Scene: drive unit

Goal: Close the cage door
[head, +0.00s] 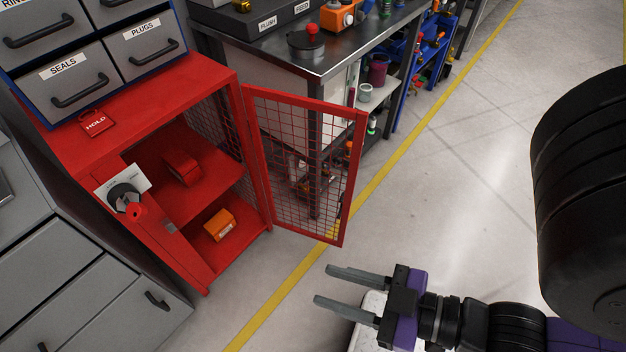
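The red cage (130,178) stands at the left, with its front open. Its mesh door (306,165) has a red frame and stands swung wide open to the right, out over the floor. A shelf inside holds a red box (181,168), and an orange box (219,225) lies on the cage floor. My gripper (322,286) is at the lower middle, below and apart from the door's lower free corner. Its two grey fingers point left, spread apart with nothing between them.
A workbench (345,40) with a dark top stands behind the door. Grey drawers (100,300) stand left of the cage, and labelled drawers (75,78) sit on top of it. Open floor (440,200) lies to the right.

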